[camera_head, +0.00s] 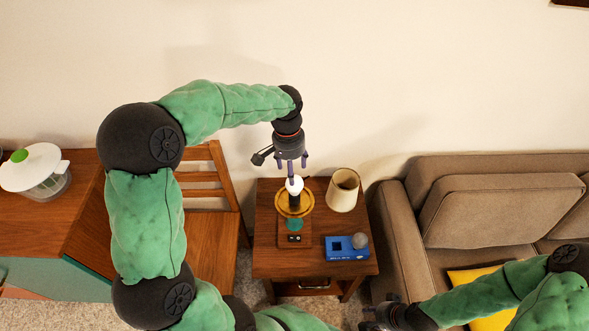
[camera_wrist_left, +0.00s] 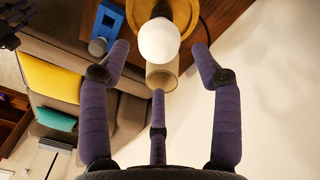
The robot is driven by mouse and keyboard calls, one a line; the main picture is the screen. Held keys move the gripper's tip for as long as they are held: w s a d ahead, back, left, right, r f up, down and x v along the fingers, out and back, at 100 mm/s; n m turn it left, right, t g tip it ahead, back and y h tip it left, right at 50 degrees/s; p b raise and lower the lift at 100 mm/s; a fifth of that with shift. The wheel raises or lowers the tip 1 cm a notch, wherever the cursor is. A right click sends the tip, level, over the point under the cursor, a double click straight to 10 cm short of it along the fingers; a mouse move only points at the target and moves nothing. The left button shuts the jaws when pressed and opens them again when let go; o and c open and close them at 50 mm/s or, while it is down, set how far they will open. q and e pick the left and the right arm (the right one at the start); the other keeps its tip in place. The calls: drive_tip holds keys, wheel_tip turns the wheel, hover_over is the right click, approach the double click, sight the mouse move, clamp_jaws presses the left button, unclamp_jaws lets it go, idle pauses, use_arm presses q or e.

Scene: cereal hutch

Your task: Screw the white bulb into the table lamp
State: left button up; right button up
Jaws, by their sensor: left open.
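The white bulb (camera_head: 294,185) stands upright on the dark socket of the table lamp (camera_head: 294,224), which has a round gold plate and a green stem. My left gripper (camera_head: 292,174) is just above the bulb, its fingers pointing down. In the left wrist view the bulb (camera_wrist_left: 159,40) lies beyond the spread fingertips, with clear gaps to them. The left gripper is open and empty. Whether the bulb is threaded in is hidden. My right gripper (camera_head: 378,317) is low at the bottom, right of the table; its finger opening is unclear.
The wooden side table (camera_head: 265,262) also holds a beige lampshade (camera_head: 343,190) and a blue holder (camera_head: 338,253) with a grey ball-shaped bulb (camera_head: 360,241). A sofa (camera_head: 401,244) stands right, a wooden chair (camera_head: 212,235) left. The wall is close behind.

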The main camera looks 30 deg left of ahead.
sight(294, 191)
use_arm(q)
drive_tip(key=n, duration=0.7)
drive_tip(key=shift+w+d+f+n, duration=0.15)
drive_tip(key=shift+d+f+n, duration=0.1)
drive_tip(key=shift+f+n, duration=0.1)
drive_tip(key=n, duration=0.5)
drive_tip(key=shift+w+d+f+n+y, duration=0.1)
drive_tip(key=shift+f+n+y, duration=0.2)
drive_tip(key=shift+n, duration=0.05)
wheel_tip(294, 191, down, 11)
drive_tip(key=b, duration=0.3)
drive_tip(key=shift+r, duration=0.1)
drive_tip(key=c, duration=1.1)
drive_tip(key=shift+r+m, duration=0.1)
drive_tip(key=shift+m, duration=0.6)
drive_tip(key=shift+m+p, duration=0.65)
drive_tip(key=shift+m, duration=0.55)
